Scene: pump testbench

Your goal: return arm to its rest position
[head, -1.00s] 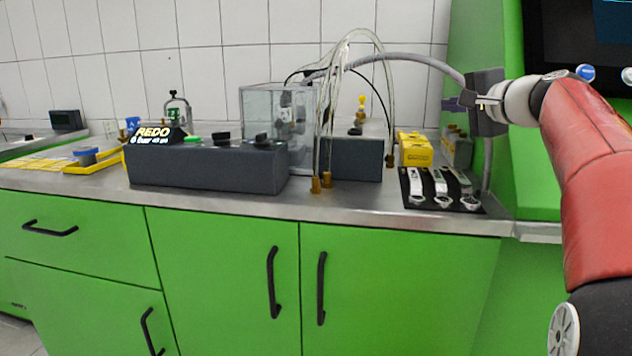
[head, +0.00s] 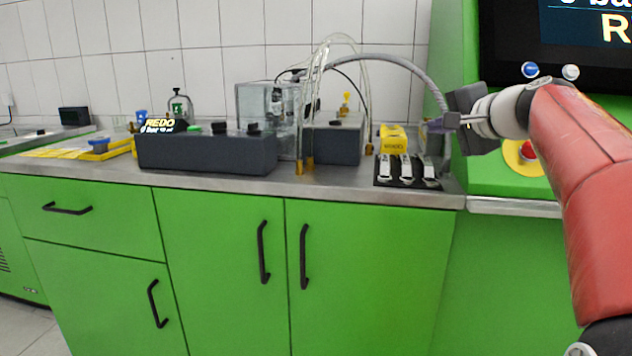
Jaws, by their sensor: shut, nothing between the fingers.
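My gripper (head: 437,124) is at the end of my red arm on the right side of the head view. It points left and is held in the air above the right end of the steel bench. Its fingers are shut with nothing between them. A grey cable or hose arches from the bench equipment toward the gripper area and passes behind it. The arm reaches in from the right edge, in front of the green panel.
A red button (head: 527,151) and a screen (head: 560,45) are at the right. Green cabinets are below.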

